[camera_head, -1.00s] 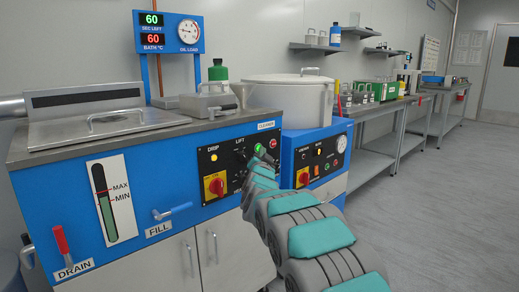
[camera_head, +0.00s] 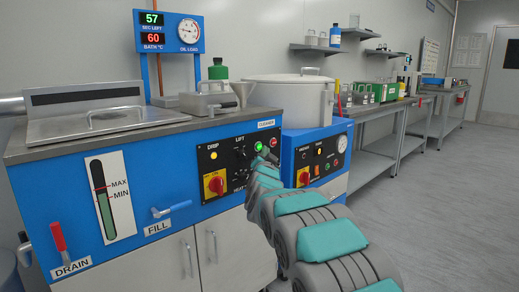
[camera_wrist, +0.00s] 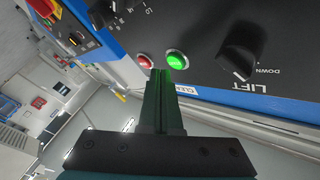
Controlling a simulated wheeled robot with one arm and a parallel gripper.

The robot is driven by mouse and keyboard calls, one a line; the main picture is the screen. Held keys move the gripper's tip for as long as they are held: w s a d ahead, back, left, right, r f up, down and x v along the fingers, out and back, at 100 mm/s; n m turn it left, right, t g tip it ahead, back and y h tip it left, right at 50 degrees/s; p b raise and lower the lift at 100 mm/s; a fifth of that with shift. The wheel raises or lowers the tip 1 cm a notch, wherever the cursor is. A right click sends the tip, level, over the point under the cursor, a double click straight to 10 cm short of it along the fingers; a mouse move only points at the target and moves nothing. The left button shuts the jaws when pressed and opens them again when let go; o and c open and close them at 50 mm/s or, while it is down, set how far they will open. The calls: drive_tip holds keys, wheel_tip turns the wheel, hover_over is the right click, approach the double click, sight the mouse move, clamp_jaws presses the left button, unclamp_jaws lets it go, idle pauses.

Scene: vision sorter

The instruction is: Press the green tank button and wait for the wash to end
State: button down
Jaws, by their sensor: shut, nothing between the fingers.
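The lit green button (camera_head: 259,146) is on the black control panel of the blue wash tank (camera_head: 75,195). It also shows in the wrist view (camera_wrist: 177,58), with a red button (camera_wrist: 146,61) beside it. My gripper (camera_wrist: 163,74) is shut and empty, its fingertips close to the green button. I cannot tell whether they touch it. In the head view my gripper (camera_head: 268,156) is small and partly hidden by my arm. The tank's display (camera_head: 151,27) reads 57 seconds left and bath 60 °C. The tank's lid (camera_head: 105,122) is down.
The panel also holds a LIFT knob (camera_wrist: 238,55) and a red-and-yellow switch (camera_head: 216,185). A second blue unit with a big white pot (camera_head: 290,97) stands to the right. Benches line the wall beyond. The floor (camera_head: 440,220) at the right is clear.

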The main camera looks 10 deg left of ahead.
drive_tip(key=shift+s+d+b, duration=0.8)
drive_tip(key=shift+d+b, duration=0.2)
drive_tip(key=shift+b, duration=0.15)
drive_tip(key=shift+s+d+b, duration=0.75)
drive_tip(key=shift+d+b, duration=0.2)
drive_tip(key=shift+b, duration=0.15)
drive_tip(key=s+d+f+n+g+p, duration=0.15)
drive_tip(key=s+d+f+g, duration=0.3)
drive_tip(key=s, duration=0.55)
drive_tip(key=s+d+f+n+g+p, duration=0.15)
drive_tip(key=s+d+f+g, duration=0.35)
drive_tip(key=s, duration=0.5)
drive_tip(key=s+d+f+n+g+p, duration=0.1)
drive_tip(key=s+d+f+n+g, duration=0.15)
drive_tip(key=s+d+f, duration=0.6)
drive_tip(key=s+d+f+g+p, duration=0.1)
drive_tip(key=s+g, duration=0.2)
drive_tip(key=s, duration=0.8)
drive_tip(key=s+d+g+h, duration=0.1)
drive_tip(key=s+d+g, duration=0.1)
drive_tip(key=s, duration=1)
drive_tip(key=s+d+f+g+h+p, duration=0.1)
drive_tip(key=s+g, duration=0.3)
drive_tip(key=s, duration=0.7)
drive_tip(key=shift+s+d+f+p, duration=0.3)
drive_tip(key=shift+d+p, duration=0.05)
drive_tip(key=shift+d, duration=0.35)
